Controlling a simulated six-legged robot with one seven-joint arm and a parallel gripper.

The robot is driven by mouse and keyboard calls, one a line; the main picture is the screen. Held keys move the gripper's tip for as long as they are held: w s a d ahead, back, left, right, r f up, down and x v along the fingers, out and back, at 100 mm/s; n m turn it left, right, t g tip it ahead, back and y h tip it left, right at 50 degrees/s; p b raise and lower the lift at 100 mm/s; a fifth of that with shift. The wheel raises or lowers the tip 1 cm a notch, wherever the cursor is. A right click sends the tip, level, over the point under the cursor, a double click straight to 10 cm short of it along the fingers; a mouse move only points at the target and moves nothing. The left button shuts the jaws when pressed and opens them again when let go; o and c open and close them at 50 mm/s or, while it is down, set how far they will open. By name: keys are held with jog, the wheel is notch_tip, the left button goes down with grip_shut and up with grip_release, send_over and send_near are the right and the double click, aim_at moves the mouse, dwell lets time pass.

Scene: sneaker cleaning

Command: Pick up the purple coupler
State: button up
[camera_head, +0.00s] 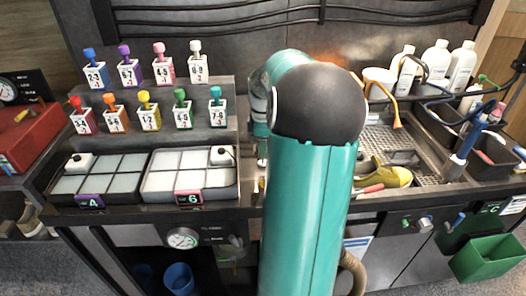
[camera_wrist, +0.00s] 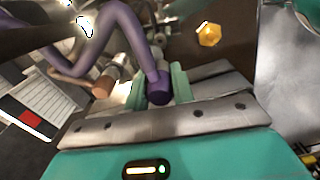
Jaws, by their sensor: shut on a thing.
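The purple coupler (camera_wrist: 158,88) is in the wrist view, a dark purple round end on a bent purple hose (camera_wrist: 130,30). My gripper (camera_wrist: 160,85) has pale green fingers on both sides of the coupler and is shut on it. The hose runs up and to the left from the coupler. In the head view my teal arm covers the middle of the bench, and neither my gripper nor the coupler can be made out there.
A copper-coloured fitting (camera_wrist: 105,84) and a yellow knob (camera_wrist: 209,35) are near the gripper. A yellow shoe (camera_head: 385,174) lies in the sink at right, with white bottles (camera_head: 436,60) behind.

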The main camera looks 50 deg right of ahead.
jog(key=s+a+r, duration=0.8)
jog(key=a, duration=0.1)
jog(key=shift+s+a+r, duration=0.15)
jog(key=shift+r, duration=0.05)
jog(key=shift+f, duration=0.1)
